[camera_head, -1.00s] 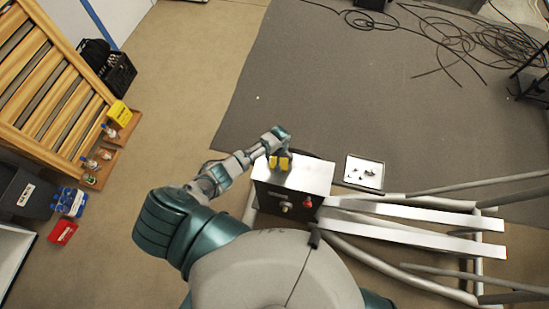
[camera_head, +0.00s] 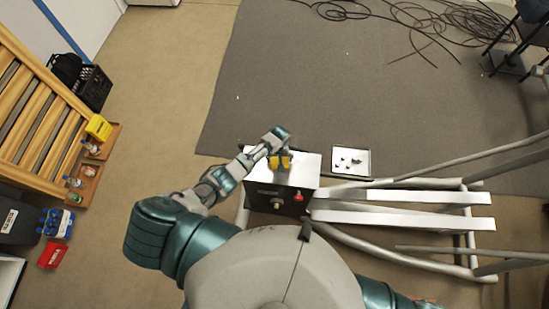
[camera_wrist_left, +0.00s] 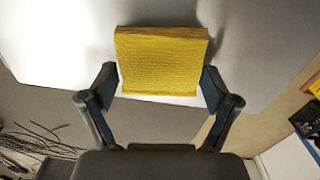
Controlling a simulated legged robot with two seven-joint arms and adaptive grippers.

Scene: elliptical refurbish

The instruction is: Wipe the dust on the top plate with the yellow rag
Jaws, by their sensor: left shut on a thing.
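The white top plate (camera_head: 305,170) is the upper face of a box with a dark front, just in front of my body. My left gripper (camera_head: 280,161) is over the plate's left part, shut on the yellow rag (camera_head: 286,162). In the left wrist view the rag (camera_wrist_left: 161,62) is a folded, textured block between the two fingers of the gripper (camera_wrist_left: 155,88), against the pale plate (camera_wrist_left: 60,45). I cannot make out dust on the plate. My right gripper is not in view.
A tray with small dark parts (camera_head: 351,161) lies right of the box. Grey tubes and white rails (camera_head: 400,195) extend to the right. Black cables (camera_head: 430,20) lie on the grey mat. Wooden slats (camera_head: 35,120), bottles and a black crate (camera_head: 91,88) stand at left.

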